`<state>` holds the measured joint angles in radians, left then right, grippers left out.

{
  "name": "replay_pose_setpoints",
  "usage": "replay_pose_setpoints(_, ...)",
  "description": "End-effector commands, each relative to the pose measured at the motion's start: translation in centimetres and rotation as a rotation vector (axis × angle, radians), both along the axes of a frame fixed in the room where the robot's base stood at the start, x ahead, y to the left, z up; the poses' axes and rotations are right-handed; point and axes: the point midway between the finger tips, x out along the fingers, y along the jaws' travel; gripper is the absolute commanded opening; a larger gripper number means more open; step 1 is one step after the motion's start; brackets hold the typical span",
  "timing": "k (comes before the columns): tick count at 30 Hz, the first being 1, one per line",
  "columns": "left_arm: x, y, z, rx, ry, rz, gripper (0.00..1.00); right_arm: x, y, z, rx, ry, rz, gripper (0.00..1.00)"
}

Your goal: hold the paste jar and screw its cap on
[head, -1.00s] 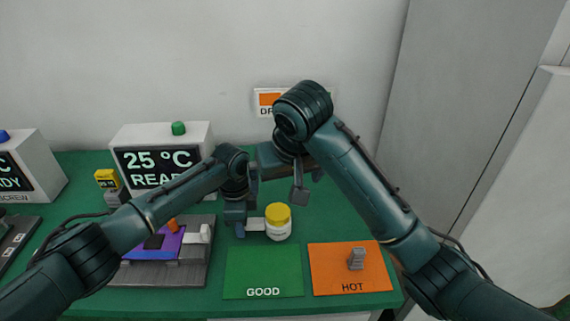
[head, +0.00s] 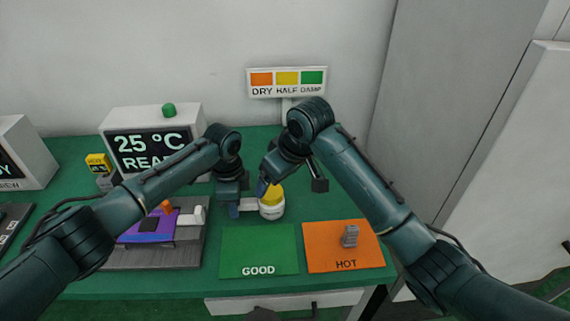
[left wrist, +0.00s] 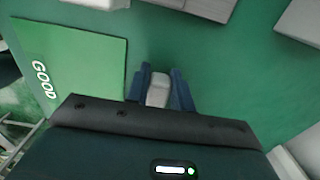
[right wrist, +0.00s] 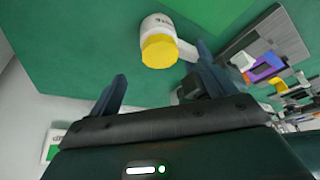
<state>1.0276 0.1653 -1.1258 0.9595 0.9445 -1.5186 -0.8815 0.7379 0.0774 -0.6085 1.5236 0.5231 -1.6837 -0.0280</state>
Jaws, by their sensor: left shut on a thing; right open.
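The paste jar (head: 271,212) is white, stands upright on the green table, and has a yellow cap (head: 272,194) on its top; how tightly it sits cannot be told. My left gripper (head: 243,207) is shut on the jar's pale side handle (left wrist: 158,90), to the jar's left. My right gripper (head: 290,185) is open near the cap and partly covers it. In the right wrist view, the yellow cap (right wrist: 158,52) and white jar (right wrist: 157,23) appear between and beyond the open fingers (right wrist: 162,62). No contact with the cap is visible.
A green GOOD mat (head: 258,250) and an orange HOT mat (head: 335,255) with a grey block (head: 350,236) lie in front. A 25 °C display box (head: 152,140) and a grey fixture (head: 150,256) are at left. A DRY/HALF/DAMP sign (head: 287,82) stands behind.

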Motion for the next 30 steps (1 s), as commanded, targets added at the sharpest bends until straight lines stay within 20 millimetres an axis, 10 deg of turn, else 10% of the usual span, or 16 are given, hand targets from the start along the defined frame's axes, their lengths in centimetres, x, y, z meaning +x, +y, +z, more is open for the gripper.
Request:
replay_pose_setpoints(9,0.0,-0.1,0.1,-0.001,-0.001,-0.001,0.00,1.4,1.3,-4.5,-0.001,0.002,0.000,0.83)
replay_pose_setpoints(22,0.0,-0.1,0.1,-0.002,-0.001,-0.001,0.00,1.7,1.5,-5.4,-0.001,-0.001,0.001,0.83)
replay_pose_setpoints(30,0.0,-0.1,0.1,-0.002,-0.001,-0.001,0.00,1.7,1.5,-5.3,-0.001,-0.001,0.000,0.62)
